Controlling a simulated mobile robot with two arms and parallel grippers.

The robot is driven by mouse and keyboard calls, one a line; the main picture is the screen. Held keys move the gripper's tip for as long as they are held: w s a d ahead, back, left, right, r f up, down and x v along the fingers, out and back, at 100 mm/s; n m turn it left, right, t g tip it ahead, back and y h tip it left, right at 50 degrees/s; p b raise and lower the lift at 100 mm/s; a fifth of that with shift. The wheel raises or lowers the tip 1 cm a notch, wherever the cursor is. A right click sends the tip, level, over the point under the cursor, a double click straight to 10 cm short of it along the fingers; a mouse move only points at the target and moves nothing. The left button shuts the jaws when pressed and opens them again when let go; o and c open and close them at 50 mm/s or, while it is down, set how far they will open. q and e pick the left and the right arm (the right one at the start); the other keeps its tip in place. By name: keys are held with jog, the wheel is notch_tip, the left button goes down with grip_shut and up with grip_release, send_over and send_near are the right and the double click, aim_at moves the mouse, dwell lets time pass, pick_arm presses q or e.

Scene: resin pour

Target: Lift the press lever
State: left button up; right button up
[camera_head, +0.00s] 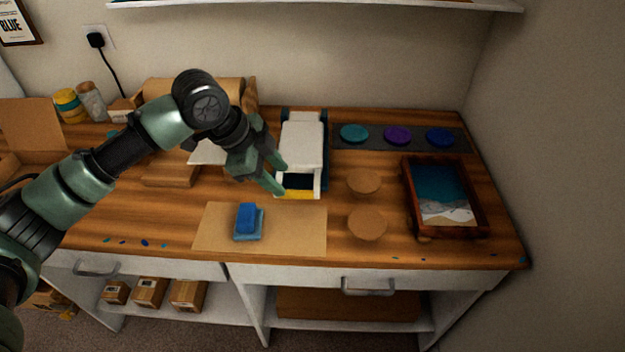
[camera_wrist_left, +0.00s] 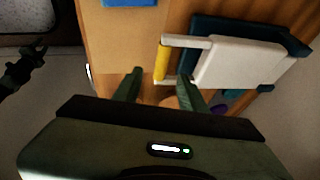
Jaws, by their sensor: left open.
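The press (camera_head: 303,140) is a white and dark blue machine near the middle of the table. Its lever has two white arms and a yellow crossbar (camera_head: 299,194) at the front, low over the table. The press (camera_wrist_left: 245,62) and crossbar (camera_wrist_left: 162,60) also show in the left wrist view. My left gripper (camera_head: 281,179) is open and empty at the left front of the press, close to the crossbar. In the wrist view its fingertips (camera_wrist_left: 160,78) are spread on either side of the crossbar's near end; contact cannot be told. A dark shape (camera_wrist_left: 25,68) at the left may be my right gripper.
A blue block (camera_head: 247,219) sits on a tan mat (camera_head: 298,236) in front. Two cork coasters (camera_head: 365,182) and a framed tray (camera_head: 482,217) lie to the right. Teal, purple and blue discs (camera_head: 398,136) sit behind on a dark strip. A shelf overhangs the back.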

aim_at(294, 192)
pick_arm(q)
jog(key=x, duration=0.3)
jog(key=shift+w+f, duration=0.15)
jog(key=shift+f, duration=0.1)
jog(key=shift+x, duration=1.25)
jog(key=shift+w+d+f, duration=0.15)
jog(key=shift+d+f, duration=0.1)
jog(key=shift+f, duration=0.3)
pick_arm(e)
jog(key=shift+s+a, duration=0.5)
jog(key=shift+a, duration=0.3)
pick_arm(q)
grip_shut()
pick_arm(e)
jog(key=shift+a+r, duration=0.1)
jog(key=shift+a, duration=0.15)
